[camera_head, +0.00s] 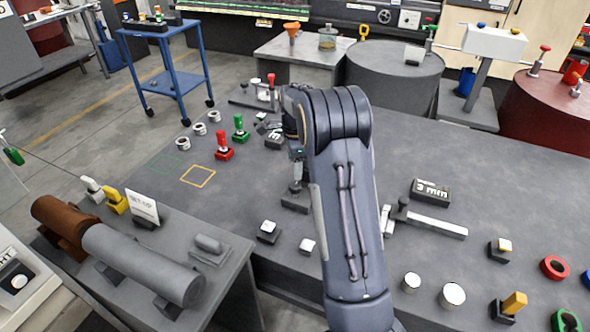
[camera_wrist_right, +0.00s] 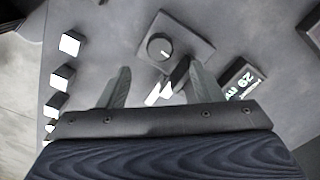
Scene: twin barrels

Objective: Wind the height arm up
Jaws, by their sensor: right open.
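My right arm reaches in from the bottom of the head view, and its gripper (camera_head: 296,172) points down at the grey bench, partly hidden by my arm. In the right wrist view the gripper (camera_wrist_right: 160,88) is open, its two fingers apart. A round dark knob (camera_wrist_right: 160,47) with a white mark sits on a square grey plate (camera_wrist_right: 190,30) just beyond the fingertips. A dark piece with white faces (camera_wrist_right: 167,92) shows between the fingers; I cannot tell whether it touches them. I cannot pick out the height arm for certain. My left gripper is not in view.
A display block (camera_wrist_right: 240,84) lies close to the right finger. Several white-topped blocks (camera_wrist_right: 70,43) stand at left. In the head view, a slide bar (camera_head: 436,224) and another display (camera_head: 431,191) lie right of my arm. A grey drum (camera_head: 393,78) stands behind.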

